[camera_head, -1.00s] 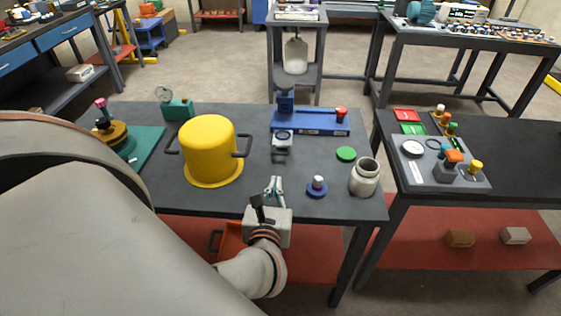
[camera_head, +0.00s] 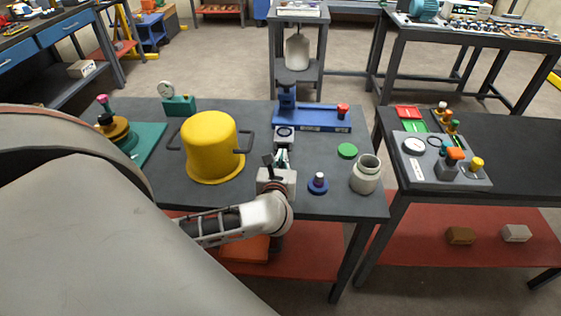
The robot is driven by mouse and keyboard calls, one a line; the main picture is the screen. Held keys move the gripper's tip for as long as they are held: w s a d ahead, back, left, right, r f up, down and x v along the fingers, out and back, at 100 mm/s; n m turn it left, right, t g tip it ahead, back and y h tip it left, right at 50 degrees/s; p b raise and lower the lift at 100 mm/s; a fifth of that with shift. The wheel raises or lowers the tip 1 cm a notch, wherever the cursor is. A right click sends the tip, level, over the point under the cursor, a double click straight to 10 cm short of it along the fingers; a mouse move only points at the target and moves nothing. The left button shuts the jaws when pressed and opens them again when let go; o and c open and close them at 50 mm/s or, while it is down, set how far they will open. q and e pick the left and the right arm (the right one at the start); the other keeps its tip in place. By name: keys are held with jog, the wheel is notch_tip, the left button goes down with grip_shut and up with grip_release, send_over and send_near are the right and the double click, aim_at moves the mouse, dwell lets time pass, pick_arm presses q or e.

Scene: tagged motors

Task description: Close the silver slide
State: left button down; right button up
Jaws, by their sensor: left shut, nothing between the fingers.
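A small silver slide (camera_head: 284,132) with a dark round top stands on the dark table, just in front of a blue base. My left gripper (camera_head: 281,154) is shut and empty, with its fingertips right at the near side of the slide. The fingers cover the slide's front part, so I cannot tell whether they touch it. My right gripper is not in view.
A yellow pot (camera_head: 212,150) stands left of the gripper. The blue base (camera_head: 320,120) is behind the slide.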

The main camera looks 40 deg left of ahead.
aim_at(284, 132)
pick_arm(q)
jog(key=shift+w+a, duration=0.1)
jog(key=shift+w, duration=0.1)
jog(key=shift+w+a, duration=0.25)
jog(key=shift+w, duration=0.05)
jog(key=b+x, duration=0.1)
jog(key=x, duration=0.2)
jog(key=r+b+x, duration=0.1)
jog(key=x, duration=0.3)
jog(key=r+b+x, duration=0.1)
jog(key=x, duration=0.2)
jog(key=shift+w+a+b, duration=0.3)
jog(key=shift+w+a, duration=0.15)
jog(key=shift+w+a+r, duration=0.1)
jog(key=shift+r, duration=0.2)
